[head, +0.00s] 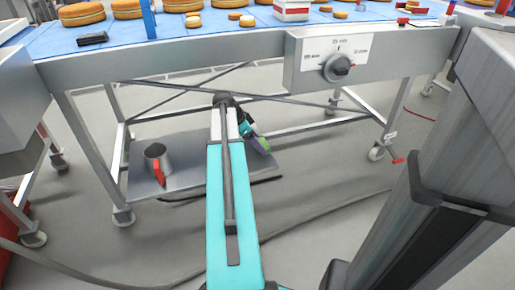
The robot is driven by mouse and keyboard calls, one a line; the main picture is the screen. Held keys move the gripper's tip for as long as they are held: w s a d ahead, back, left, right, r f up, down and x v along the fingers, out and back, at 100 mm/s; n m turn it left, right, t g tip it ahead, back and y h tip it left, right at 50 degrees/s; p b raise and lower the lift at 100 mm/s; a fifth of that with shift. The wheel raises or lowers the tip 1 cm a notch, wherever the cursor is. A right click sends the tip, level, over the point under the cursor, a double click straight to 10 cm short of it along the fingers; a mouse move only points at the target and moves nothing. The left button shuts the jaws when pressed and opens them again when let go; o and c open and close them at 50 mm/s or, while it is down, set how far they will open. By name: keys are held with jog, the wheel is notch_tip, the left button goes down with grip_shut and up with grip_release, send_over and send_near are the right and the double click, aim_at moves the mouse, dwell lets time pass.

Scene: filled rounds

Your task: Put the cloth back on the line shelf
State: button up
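The line shelf (200,180) is a low grey metal plate under the conveyor table, near the floor. My arm reaches forward over its right part, and the arm's end with my gripper (262,147) is low over the shelf's right side. A small green and purple patch (259,143) shows at the gripper. It may be the cloth, but it is too small and partly hidden to be sure. The fingers are not clear enough to tell open from shut. No other cloth is seen.
A metal jug (159,160) with a red handle stands on the shelf's left part. The steel table (200,55) above carries a blue belt with round cakes. A dial panel (338,65) is on its front. Legs, braces and a floor cable surround the shelf.

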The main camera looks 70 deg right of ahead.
jog(key=shift+f, duration=0.1)
jog(key=shift+f+b, duration=0.9)
jog(key=shift+f, duration=0.75)
jog(key=shift+f, duration=0.15)
jog(key=o, duration=1)
jog(key=p+v, duration=0.3)
jog(key=v, duration=0.9)
jog(key=shift+p, duration=0.3)
